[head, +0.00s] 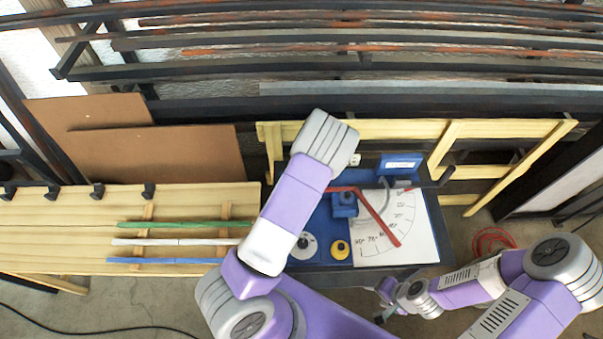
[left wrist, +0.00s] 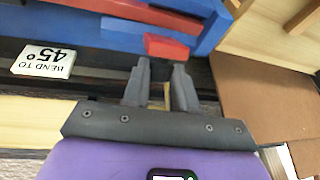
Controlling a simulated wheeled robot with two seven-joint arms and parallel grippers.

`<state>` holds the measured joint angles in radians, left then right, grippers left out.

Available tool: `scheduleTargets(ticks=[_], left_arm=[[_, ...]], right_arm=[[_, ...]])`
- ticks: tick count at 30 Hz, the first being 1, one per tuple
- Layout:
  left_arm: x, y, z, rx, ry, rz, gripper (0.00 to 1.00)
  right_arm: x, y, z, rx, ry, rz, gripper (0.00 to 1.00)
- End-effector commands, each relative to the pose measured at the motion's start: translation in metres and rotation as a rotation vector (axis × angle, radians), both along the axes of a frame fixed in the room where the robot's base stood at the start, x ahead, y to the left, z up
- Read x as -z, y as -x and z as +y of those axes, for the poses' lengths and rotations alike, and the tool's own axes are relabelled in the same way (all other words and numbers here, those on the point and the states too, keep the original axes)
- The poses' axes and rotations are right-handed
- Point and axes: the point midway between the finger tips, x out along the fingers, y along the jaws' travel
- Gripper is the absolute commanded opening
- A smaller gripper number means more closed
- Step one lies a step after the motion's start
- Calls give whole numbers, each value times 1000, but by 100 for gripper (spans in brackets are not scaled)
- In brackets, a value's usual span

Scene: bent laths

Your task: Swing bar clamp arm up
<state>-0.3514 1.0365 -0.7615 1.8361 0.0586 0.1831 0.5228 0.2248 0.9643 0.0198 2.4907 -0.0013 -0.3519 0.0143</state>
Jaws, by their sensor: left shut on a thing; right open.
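In the left wrist view my left gripper (left wrist: 160,66) is shut on a small red block (left wrist: 167,46), which shows at its fingertips beside blue fixture parts (left wrist: 120,28). The block looks like a grip of the clamp arm; its link to the fixture is hidden. In the head view my left wrist covers the left gripper and the fixture's left part. A red bent lath (head: 378,220) runs from a blue block (head: 344,205) across the white angle sheet (head: 408,228). My right gripper (head: 381,304) is open and empty, in front of the bench's near edge.
Green (head: 170,225), white (head: 170,241) and blue (head: 165,261) laths lie on the wooden table (head: 60,220) at left. A "BEND TO 45°" card (left wrist: 45,61) lies behind the fixture.

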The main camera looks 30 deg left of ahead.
Motion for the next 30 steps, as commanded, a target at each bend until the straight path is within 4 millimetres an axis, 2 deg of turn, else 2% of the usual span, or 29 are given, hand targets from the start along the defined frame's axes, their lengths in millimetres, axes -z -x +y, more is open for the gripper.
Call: scheduleTargets(ticks=[8,18,30], left_arm=[[2,-13,8,-4,109,165,0],[8,-25,15,-2,240,382,0],[12,-32,19,-1,326,527,0]], right_arm=[[7,0,0,0,0,0,65],[29,0,0,0,0,0,65],[50,0,0,0,0,0,65]])
